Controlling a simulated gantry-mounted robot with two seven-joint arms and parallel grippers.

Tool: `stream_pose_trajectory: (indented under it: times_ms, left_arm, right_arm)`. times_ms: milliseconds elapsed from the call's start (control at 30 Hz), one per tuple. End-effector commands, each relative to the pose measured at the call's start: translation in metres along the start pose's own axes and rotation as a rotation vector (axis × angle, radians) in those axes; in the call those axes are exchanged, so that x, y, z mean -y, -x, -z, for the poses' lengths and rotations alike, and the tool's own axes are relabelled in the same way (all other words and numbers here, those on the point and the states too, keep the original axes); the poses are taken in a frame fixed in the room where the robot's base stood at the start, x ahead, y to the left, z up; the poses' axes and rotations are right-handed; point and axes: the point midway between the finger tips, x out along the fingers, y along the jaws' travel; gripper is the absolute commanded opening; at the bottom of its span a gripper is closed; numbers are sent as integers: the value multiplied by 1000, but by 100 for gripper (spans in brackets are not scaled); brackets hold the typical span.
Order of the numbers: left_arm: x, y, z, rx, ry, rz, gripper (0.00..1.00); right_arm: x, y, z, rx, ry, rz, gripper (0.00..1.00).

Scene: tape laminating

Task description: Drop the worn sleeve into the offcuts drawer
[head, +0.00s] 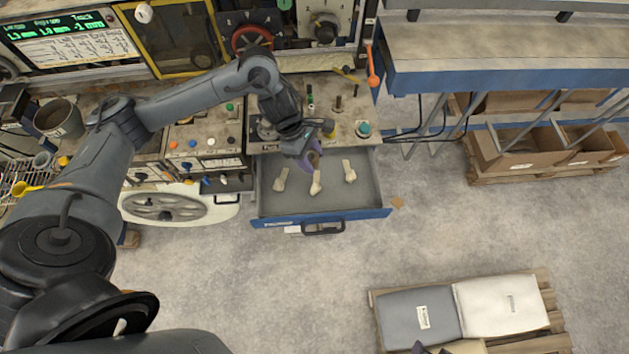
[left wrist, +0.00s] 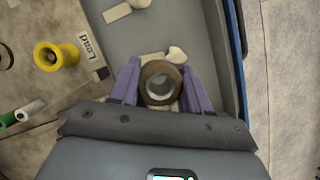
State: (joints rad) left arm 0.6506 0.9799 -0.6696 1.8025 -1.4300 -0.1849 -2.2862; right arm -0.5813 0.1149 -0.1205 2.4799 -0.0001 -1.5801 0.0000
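The worn sleeve (left wrist: 160,83) is a short brown ring with a pale bore. It sits between the two purple fingers of my left gripper (left wrist: 161,88), which are closed against its sides. In the head view my left gripper (head: 312,158) hangs over the back part of the offcuts drawer (head: 335,216), and the sleeve is only a small brown patch there. The drawer is pulled open, grey inside with a blue front. Several pale offcuts (head: 316,183) lie on its floor. In the left wrist view some offcuts (left wrist: 117,13) show beyond and under the sleeve.
The bench top (head: 350,105) with knobs and posts lies behind the drawer. A yellow spool-like part (left wrist: 55,56) stands beside the drawer in the left wrist view. Floor in front is clear up to a pallet (head: 540,341) with bags.

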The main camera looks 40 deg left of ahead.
Motion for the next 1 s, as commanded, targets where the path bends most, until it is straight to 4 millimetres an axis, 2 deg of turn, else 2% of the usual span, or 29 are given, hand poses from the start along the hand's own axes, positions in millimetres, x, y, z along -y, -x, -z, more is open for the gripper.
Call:
stream_pose_trajectory:
  times_ms: [33, 167, 567, 767, 1000]
  left_arm:
    - [0, 0, 0, 0, 0, 0, 55]
    - [0, 0, 0, 0, -1, 0, 75]
    - [0, 5, 0, 0, -2, -1, 76]
    - [-1, 29, 0, -1, -3, -5, 76]
    - [-2, 73, 0, -1, -3, -5, 76]
  right_arm:
    - [0, 0, 0, 0, 1, -1, 50]
    - [-1, 0, 0, 0, 5, -4, 50]
    - [-2, -1, 0, 0, 9, -7, 50]
    - [-2, -4, -1, 0, 7, -6, 50]
    - [-1, -1, 0, -1, 2, -2, 50]
